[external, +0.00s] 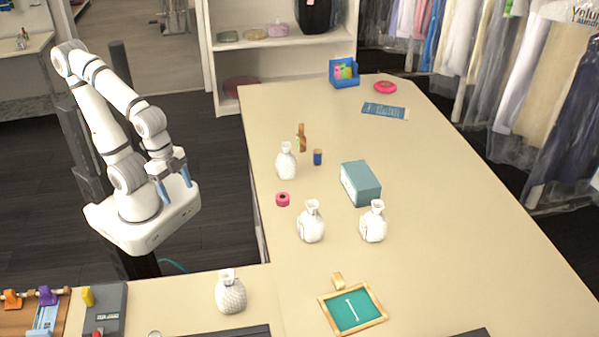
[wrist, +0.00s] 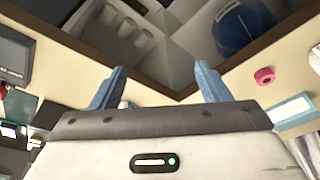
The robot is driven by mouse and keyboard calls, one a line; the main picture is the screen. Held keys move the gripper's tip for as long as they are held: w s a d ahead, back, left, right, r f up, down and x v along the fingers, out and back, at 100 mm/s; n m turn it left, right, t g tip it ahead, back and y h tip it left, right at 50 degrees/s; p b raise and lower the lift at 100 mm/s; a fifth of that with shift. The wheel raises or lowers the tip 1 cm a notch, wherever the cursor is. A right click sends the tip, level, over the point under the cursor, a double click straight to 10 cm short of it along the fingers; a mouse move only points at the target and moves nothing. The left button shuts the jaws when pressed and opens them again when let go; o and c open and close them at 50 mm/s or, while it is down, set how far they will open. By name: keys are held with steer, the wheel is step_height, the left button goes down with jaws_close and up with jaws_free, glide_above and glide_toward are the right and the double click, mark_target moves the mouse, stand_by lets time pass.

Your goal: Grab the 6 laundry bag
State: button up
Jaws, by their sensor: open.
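Several small white bags with tied necks stand upright on the long beige table in the external view. One stands at the back left of the group (external: 286,163), one in the middle (external: 311,224), one to its right (external: 373,224), and one on the near counter (external: 231,294). I cannot read a 6 on any of them. My gripper (external: 174,187) hangs over my own base, left of the table and apart from every bag. Its blue fingers are apart with nothing between them, as the wrist view also shows (wrist: 160,78). No bag shows clearly in the wrist view.
Near the bags are a teal box (external: 361,184), a brown bottle (external: 302,138), a blue can (external: 318,157), a pink roll (external: 283,199) and a framed green board (external: 352,309). Plastic-wrapped garments (external: 519,80) hang along the right. The table's right side is clear.

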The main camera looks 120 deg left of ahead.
steer(key=c, duration=0.5)
steer(key=shift+o, duration=0.2)
steer(key=shift+w, duration=0.1)
steer(key=t+p, duration=0.1)
glide_above(311, 203)
steer(key=s, duration=0.3)
steer(key=shift+n+t, duration=0.3)
steer(key=shift+n, duration=0.1)
steer(key=shift+w+r+p+x, duration=0.15)
steer(key=shift+p+x, duration=0.2)
steer(key=shift+x, duration=0.8)
steer(key=shift+w+p+x, duration=0.2)
steer(key=shift+p+x, duration=0.1)
steer(key=shift+x, duration=0.85)
steer(key=shift+w+r+p+x, duration=0.15)
steer(key=shift+p+x, duration=0.2)
steer(key=shift+x, duration=0.85)
